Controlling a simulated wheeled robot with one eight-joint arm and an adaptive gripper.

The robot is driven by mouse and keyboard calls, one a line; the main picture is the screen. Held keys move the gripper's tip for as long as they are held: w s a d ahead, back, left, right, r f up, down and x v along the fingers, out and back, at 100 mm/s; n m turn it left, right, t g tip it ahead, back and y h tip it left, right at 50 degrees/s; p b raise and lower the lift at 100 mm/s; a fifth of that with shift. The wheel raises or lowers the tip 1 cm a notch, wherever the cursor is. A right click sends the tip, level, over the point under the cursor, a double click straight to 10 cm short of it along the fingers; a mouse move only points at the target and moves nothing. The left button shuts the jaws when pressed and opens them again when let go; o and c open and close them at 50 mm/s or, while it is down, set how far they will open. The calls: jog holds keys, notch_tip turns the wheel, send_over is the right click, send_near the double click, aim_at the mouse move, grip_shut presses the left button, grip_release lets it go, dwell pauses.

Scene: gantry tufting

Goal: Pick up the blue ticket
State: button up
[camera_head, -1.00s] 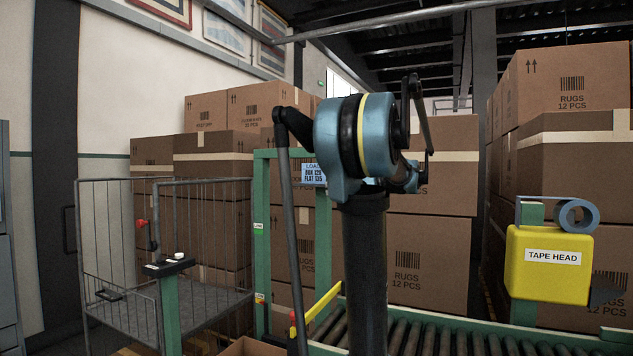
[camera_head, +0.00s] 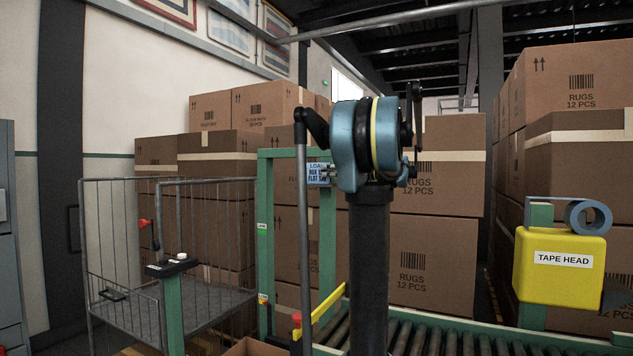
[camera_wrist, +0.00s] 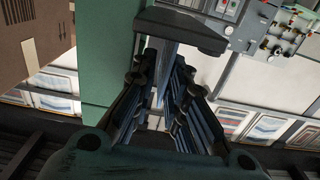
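The blue ticket (camera_head: 315,169) with printed lines hangs on the green frame (camera_head: 264,220) in the head view. Its right part is covered by the dark tip of my gripper (camera_head: 328,173), and my arm hides the rest of the gripper. In the wrist view my gripper (camera_wrist: 168,85) has its two dark fingers apart. A narrow grey-blue strip, which looks like the ticket (camera_wrist: 163,72) nearly edge-on, lies between them below a dark holder (camera_wrist: 180,28). I see no clear contact between the fingers and the strip.
A roller conveyor (camera_head: 455,338) runs at the lower right beside a yellow tape head (camera_head: 559,278). A wire cage cart (camera_head: 122,250) stands at left. Stacked rug boxes (camera_head: 433,265) fill the back. A post with a control box (camera_head: 172,266) stands in front of the cart.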

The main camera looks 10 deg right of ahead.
aim_at(310, 182)
jog(key=shift+x, duration=4)
jog(key=shift+s+a+r, duration=0.1)
jog(key=shift+s, duration=0.05)
jog(key=shift+c, duration=1.4)
grip_shut()
